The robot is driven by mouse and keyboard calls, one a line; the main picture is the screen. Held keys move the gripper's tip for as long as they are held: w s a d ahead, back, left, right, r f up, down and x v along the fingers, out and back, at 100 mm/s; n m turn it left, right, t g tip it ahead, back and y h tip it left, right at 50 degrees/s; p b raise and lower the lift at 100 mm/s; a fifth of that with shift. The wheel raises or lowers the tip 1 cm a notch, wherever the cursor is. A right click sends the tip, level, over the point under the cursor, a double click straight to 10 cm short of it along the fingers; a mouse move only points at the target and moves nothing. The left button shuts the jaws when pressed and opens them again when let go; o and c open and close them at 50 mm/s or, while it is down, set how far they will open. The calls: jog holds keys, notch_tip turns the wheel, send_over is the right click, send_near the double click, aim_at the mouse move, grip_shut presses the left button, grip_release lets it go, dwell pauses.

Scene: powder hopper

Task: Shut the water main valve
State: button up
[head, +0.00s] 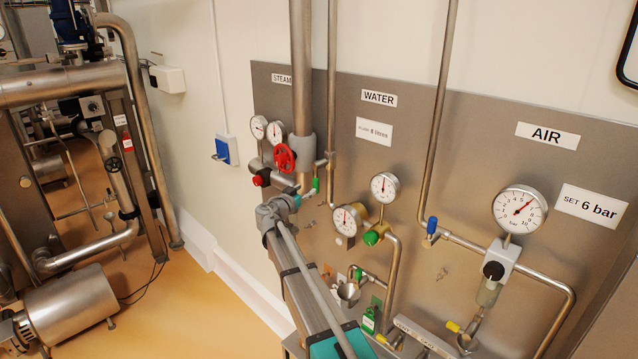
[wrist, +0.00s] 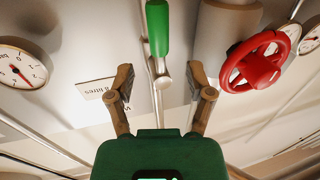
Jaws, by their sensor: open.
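The water valve has a green lever handle (head: 316,186) on the thin vertical pipe under the WATER sign (head: 379,98), left of the water gauges. The handle hangs down, roughly in line with the pipe. In the wrist view the green handle (wrist: 157,28) stands ahead, with its metal pivot nearer the middle. My gripper (wrist: 161,82) is open and empty, its two fingers spread either side of the pipe line in that view and apart from the handle. In the head view my arm reaches up to the panel just left of the handle; the fingertips are hard to make out there.
The red steam handwheel (head: 284,158) is close left of the green handle, beside a thick pipe (head: 301,60). Gauges (head: 384,187) and a green knob (head: 371,238) sit to the right. A blue-handled air valve (head: 432,227) is farther right.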

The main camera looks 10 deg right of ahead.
aim_at(315, 184)
jog(key=shift+x, duration=3.45)
grip_shut()
jog(key=shift+d, duration=0.35)
